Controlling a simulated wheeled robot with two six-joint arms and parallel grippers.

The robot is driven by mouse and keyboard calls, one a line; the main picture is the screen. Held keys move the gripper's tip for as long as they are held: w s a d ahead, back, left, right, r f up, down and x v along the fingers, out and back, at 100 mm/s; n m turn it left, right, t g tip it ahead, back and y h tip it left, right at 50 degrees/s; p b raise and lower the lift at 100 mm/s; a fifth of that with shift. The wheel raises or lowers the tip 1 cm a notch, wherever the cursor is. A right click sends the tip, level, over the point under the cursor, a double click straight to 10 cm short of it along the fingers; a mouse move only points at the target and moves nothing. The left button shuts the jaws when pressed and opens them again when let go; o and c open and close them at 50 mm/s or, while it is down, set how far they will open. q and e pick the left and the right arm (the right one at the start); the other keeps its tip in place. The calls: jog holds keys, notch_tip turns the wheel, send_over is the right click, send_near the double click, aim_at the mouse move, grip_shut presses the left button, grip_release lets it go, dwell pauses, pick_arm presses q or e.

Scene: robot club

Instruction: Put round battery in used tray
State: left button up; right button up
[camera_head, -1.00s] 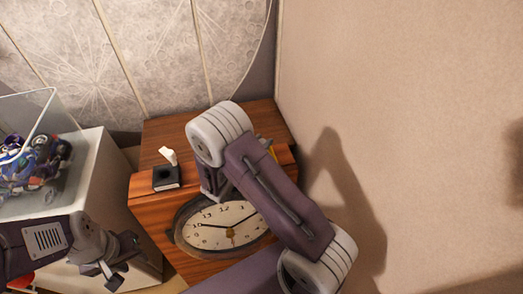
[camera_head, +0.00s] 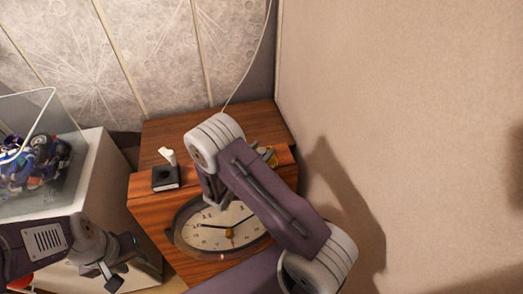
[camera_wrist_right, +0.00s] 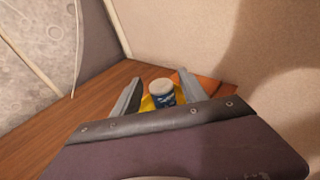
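A round battery (camera_wrist_right: 162,93), a short dark blue cylinder with a pale top, stands upright between the fingertips of my right gripper (camera_wrist_right: 158,93) in the right wrist view. The fingers are apart, with a gap to the battery at the left finger. Something yellow (camera_wrist_right: 147,104) shows beside and below the battery. An orange flat piece, possibly a tray (camera_wrist_right: 212,88), lies behind the right finger. My left gripper (camera_head: 118,262) is low at the left, away from the cabinet.
The wooden cabinet (camera_head: 205,122) has a clock face (camera_head: 205,236) on its front. A black box with a white piece (camera_head: 166,177) stands on its left side. A wall (camera_head: 400,110) closes the right. A clear case (camera_head: 60,110) with a model vehicle stands left.

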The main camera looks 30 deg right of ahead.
jog(key=shift+r, duration=0.15)
jog(key=shift+s+a+r, duration=0.1)
jog(key=shift+a, duration=0.15)
jog(key=v, duration=1.1)
jog(key=s+d+f+m+g+y, duration=0.2)
jog(key=s+d+m+g+y, duration=0.25)
jog(key=s+m+g, duration=0.75)
jog(key=a+r+m+t+y, duration=0.1)
jog(key=a+m+t+y, duration=0.3)
jog(key=m+y, duration=0.5)
jog(key=a+m, duration=0.1)
jog(key=m, duration=0.2)
jog(key=shift+s+a+r+m+t, duration=0.2)
jog(key=shift+s+a+m+t, duration=0.1)
jog(key=shift+a+t, duration=0.1)
